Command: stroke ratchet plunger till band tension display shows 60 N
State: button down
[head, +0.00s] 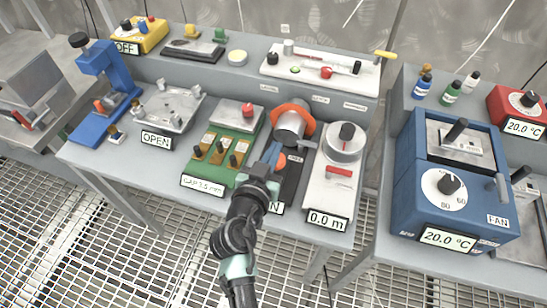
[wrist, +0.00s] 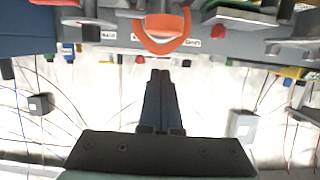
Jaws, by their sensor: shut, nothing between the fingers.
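The band tension device stands at the bench's front middle, with an orange band (head: 291,113) around a grey metal cylinder (head: 289,127). The orange band also shows at the top of the wrist view (wrist: 161,45). Its dark base (head: 293,187) is partly covered by my arm. The display (head: 276,208) is mostly hidden; only a letter N shows, so the reading cannot be told. A small orange-red knob (head: 281,161), possibly the plunger, shows beside my fingers. My gripper (head: 271,153) is shut and empty over the device, and its closed fingers also show in the wrist view (wrist: 160,73).
A green gauge block unit (head: 222,150) stands close on the left. A white unit reading 0.0 m (head: 330,180) stands close on the right. A blue oven-like box (head: 455,190) is on the right bench. Grated floor lies in front.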

jog(key=shift+s+f, duration=0.1)
jog(key=shift+f, duration=1.6)
notch_tip(320, 180, down, 3)
jog(key=b, duration=0.4)
notch_tip(320, 180, up, 5)
jog(key=p, duration=0.3)
jog(key=shift+f, duration=0.15)
jog(key=b+v, duration=0.2)
jog(key=v, duration=0.8)
jog(key=shift+f, duration=0.2)
jog(key=shift+a, duration=0.1)
